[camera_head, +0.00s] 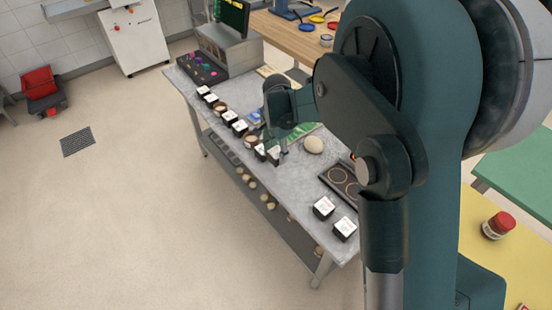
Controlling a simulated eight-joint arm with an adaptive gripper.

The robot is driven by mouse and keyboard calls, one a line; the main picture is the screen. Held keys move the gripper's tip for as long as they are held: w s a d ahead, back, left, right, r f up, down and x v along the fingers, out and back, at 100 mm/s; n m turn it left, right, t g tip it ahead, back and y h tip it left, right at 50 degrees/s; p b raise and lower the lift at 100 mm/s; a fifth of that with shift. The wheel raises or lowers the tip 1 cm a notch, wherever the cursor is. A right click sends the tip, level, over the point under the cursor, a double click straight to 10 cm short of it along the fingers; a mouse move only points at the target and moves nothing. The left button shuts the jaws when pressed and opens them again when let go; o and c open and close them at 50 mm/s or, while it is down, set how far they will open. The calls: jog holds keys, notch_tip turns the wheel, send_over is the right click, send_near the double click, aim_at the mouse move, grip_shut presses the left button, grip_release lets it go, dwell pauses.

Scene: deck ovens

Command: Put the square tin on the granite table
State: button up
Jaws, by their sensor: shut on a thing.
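My gripper (277,142) is low over the grey speckled table (222,128), near its front edge. It appears shut on a small dark square tin with a white top (274,154), though the arm and the small scale hide the fingertips. I cannot tell whether this tin touches the tabletop. Similar dark tins with white tops stand in a row along the front edge to the left, one of them (260,152) right beside the gripper. Two more, a tin (323,207) and another (344,229), stand at the near right end.
A pale round object (313,145) lies just right of the gripper. A machine with a screen (228,50) stands at the table's far end. My arm hides much of the right side.

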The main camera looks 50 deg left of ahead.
aim_at(277, 152)
jog(key=shift+f, duration=0.8)
jog(key=shift+f, duration=1.85)
jog(key=shift+f+b, duration=0.15)
jog(key=shift+b, duration=0.15)
jog(key=o, duration=0.7)
jog(key=shift+r, duration=0.2)
notch_tip(277, 152, up, 12)
jog(key=shift+f+p, duration=0.1)
jog(key=shift+p, duration=0.45)
